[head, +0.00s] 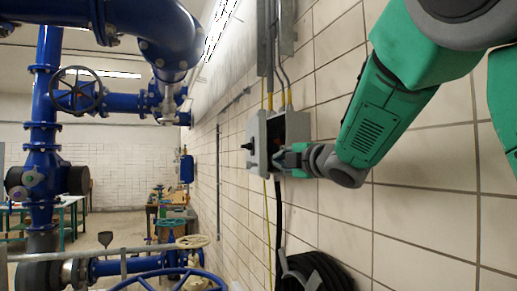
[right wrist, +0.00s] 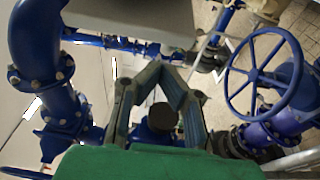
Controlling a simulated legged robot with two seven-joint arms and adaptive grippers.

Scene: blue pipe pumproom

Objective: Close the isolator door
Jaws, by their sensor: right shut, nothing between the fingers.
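The grey isolator box (head: 292,128) is mounted on the tiled wall in the head view. Its door (head: 257,142) stands open, swung out from the wall, with a black knob (head: 247,146) on its left face. My right gripper (head: 280,159) comes in from the right and is at the lower part of the box, beside the open door. I cannot tell whether it touches the door. In the right wrist view my right gripper (right wrist: 163,72) is shut and empty, its fingertips near a grey panel (right wrist: 130,20), probably the door. My left gripper is not in view.
Conduits (head: 280,55) run up the wall above the box. A coiled black hose (head: 318,272) hangs below it. Blue pipes (head: 43,120) and a blue handwheel (head: 172,282) stand to the left. The wall right of the box is bare apart from my arm.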

